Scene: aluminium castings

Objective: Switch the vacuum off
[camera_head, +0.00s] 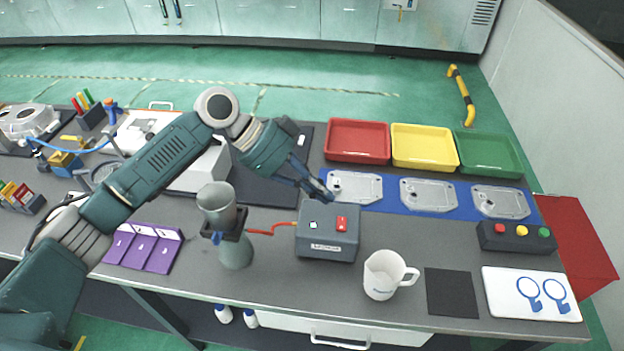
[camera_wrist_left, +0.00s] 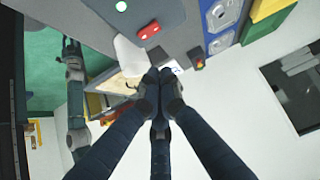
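The vacuum is a dark grey box (camera_head: 322,246) with a red rocker switch (camera_head: 342,224) and a small pale green lit lamp (camera_head: 313,225) on top. A red hose runs from its left side to a grey cylinder fixture. My left gripper (camera_head: 328,198) is over the box's back edge, pointing down toward it, with its fingers together and empty. In the left wrist view the switch (camera_wrist_left: 149,30) and lamp (camera_wrist_left: 121,6) lie beyond the shut fingertips (camera_wrist_left: 161,73); contact does not show. My right gripper (camera_wrist_left: 71,46) appears small at the left of that view.
A white mug (camera_head: 382,275) stands in front right of the box. The grey cylinder fixture (camera_head: 235,250) is on its left. A blue mat with silver castings (camera_head: 350,187) lies behind, with red (camera_head: 358,142), yellow and green trays. A button box (camera_head: 516,238) stands right.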

